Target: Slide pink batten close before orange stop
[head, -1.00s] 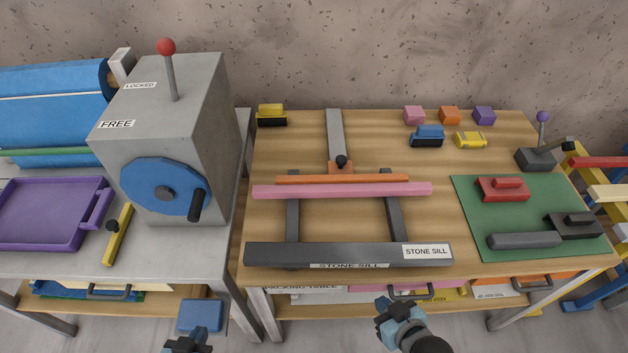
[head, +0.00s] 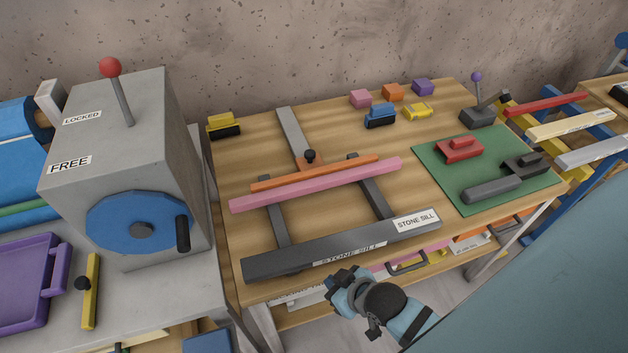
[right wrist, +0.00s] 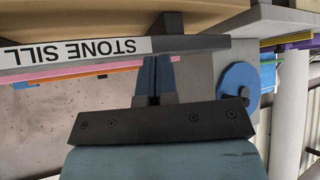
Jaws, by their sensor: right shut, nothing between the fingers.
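The pink batten (head: 318,184) lies across two dark rails on the wooden table, just in front of the orange stop (head: 314,172). A narrow gap seems to separate them, and they run nearly parallel. The dark stone sill (head: 340,248) lies along the table's front edge. My right gripper (head: 343,279) is shut and empty, in front of the sill and apart from the batten. In the right wrist view its fingers (right wrist: 153,78) are together, with the pink batten (right wrist: 112,69) and orange stop (right wrist: 98,76) showing as thin strips beyond the sill. My left gripper is out of the head view.
A grey box with a blue wheel (head: 140,221) stands at the left. A green mat (head: 484,165) with red and dark blocks is at the right. Small coloured blocks and toy cars sit at the back.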

